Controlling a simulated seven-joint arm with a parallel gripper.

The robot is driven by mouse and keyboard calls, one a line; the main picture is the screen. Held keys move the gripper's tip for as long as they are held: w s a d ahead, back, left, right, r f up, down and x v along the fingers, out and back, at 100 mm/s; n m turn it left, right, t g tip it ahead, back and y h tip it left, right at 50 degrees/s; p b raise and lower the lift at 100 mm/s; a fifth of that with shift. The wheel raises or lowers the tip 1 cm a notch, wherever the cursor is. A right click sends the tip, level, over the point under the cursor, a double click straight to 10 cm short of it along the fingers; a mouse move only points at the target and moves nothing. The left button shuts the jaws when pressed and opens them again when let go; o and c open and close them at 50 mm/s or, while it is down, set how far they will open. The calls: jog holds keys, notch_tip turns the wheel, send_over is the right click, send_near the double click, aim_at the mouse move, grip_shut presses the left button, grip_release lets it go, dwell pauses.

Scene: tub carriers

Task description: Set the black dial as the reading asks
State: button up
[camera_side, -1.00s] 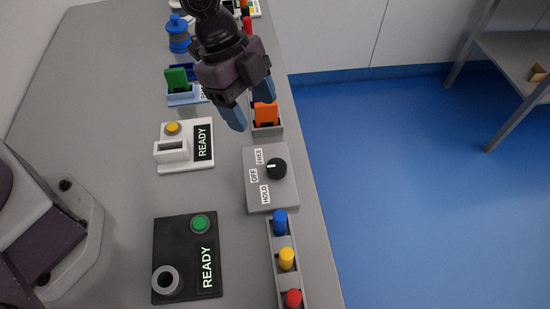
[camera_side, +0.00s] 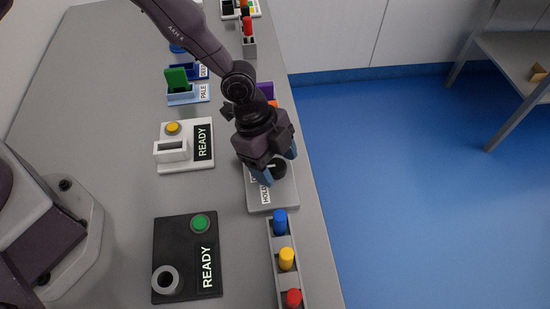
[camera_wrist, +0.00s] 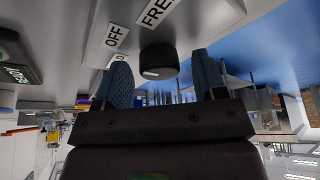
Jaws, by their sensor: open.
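The black dial (camera_side: 279,169) sits on a grey panel (camera_side: 286,195) with labels FREE, OFF and HOLD. In the side view my gripper (camera_side: 281,167) is over the panel, its blue fingers open on either side of the dial. It hides the FREE label and part of OFF. In the wrist view the dial (camera_wrist: 158,58) shows ahead of and between the open fingertips (camera_wrist: 163,72), near the OFF label (camera_wrist: 115,36); contact cannot be told. A white mark shows on the dial. Two displays, on a white box (camera_side: 184,158) and a black box (camera_side: 180,250), read READY.
A rack of blue, yellow and red pegs (camera_side: 287,258) stands just in front of the panel. Green and blue pieces stand in holders (camera_side: 182,98) farther back. An orange piece (camera_side: 271,103) is partly hidden behind my gripper. The table's right edge is close to the panel.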

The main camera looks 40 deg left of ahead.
jog(key=c, duration=0.9)
jog(key=shift+n, duration=0.3)
jog(key=n+t, duration=0.1)
jog(key=n, duration=0.3)
jog(key=shift+s+t+y, duration=0.1)
jog(key=shift+t+y, duration=0.2)
jog(key=shift+t, duration=0.1)
jog(key=n, duration=0.2)
jog(key=n+t+y, duration=0.1)
jog(key=n, duration=0.2)
jog(key=shift+t, duration=0.3)
jog(key=shift+n, duration=0.3)
jog(key=o, duration=0.9)
